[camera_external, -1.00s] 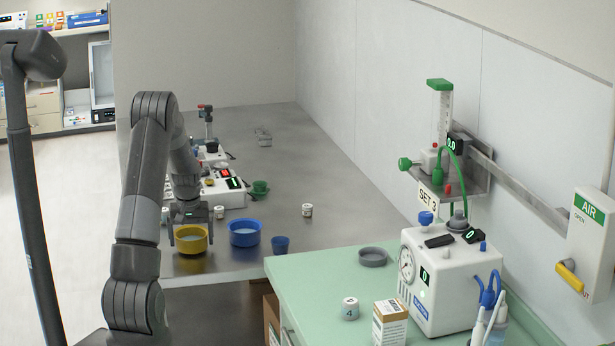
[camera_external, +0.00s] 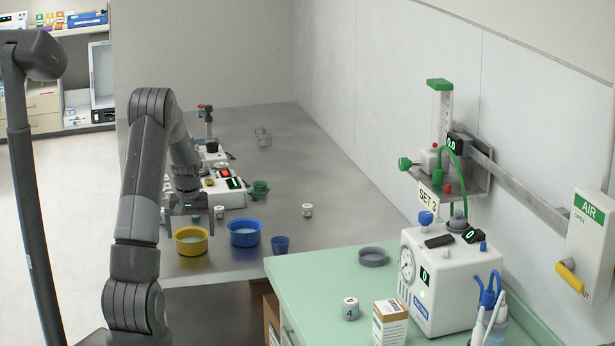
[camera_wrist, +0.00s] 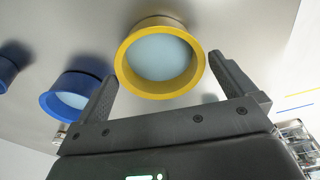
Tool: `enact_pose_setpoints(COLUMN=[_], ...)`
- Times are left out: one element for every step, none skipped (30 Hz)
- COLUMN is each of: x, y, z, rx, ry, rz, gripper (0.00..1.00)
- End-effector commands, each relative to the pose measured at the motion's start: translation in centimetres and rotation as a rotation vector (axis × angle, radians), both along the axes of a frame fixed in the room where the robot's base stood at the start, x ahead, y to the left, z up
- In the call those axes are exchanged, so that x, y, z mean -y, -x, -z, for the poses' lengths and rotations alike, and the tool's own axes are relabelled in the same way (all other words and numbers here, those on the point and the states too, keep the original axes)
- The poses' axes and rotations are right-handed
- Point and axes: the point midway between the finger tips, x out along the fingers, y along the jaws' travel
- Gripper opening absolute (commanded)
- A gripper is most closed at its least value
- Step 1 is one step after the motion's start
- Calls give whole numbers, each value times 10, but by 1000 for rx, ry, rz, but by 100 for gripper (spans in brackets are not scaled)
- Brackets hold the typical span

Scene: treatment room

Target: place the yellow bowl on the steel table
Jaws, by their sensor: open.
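The yellow bowl (camera_external: 191,246) stands upright on the steel table (camera_external: 335,195), near its front left edge. Its inside looks pale blue. My gripper (camera_external: 185,224) is open and sits just above and behind the bowl, apart from it. In the wrist view the yellow bowl (camera_wrist: 160,93) lies beyond and between the tips of my open gripper (camera_wrist: 168,82), with nothing held. The fingers appear clear of the rim.
A blue bowl (camera_external: 244,239) stands close to the right of the yellow one, with a small blue cup (camera_external: 280,245) beyond. A white device (camera_external: 225,190), green cup (camera_external: 260,187) and small jar (camera_external: 307,211) are farther back. The green counter (camera_external: 320,285) adjoins at front right.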

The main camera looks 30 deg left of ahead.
Motion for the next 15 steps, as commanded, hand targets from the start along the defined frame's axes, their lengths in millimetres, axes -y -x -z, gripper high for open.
enact_pose_setpoints(x=[1, 1, 2, 2, 3, 4, 4, 5, 5, 6, 6, 6, 6, 7, 7], y=[0, 1, 2, 2, 3, 3, 4, 5, 5, 6, 6, 7, 7, 8, 8], z=[-13, -20, -29, -36, -42, -50, -55, -61, -67, -71, -74, -79, -81, -83, -85], rx=[5, 5, 5, 5, 4, 4, 4, 4, 3, 2, 2, 2, 1, 1, 0], ry=[-2, -2, -2, -2, -2, -2, -2, -2, -1, -1, -1, -1, 0, -1, 0], rz=[0, 0, 0, 0, 1, 1, 1, 1, 1, 1, 1, 1, 1, 1, 1], gripper=[100, 100, 100, 100, 100, 100, 100, 100, 100, 100, 100, 100, 100, 100, 100])
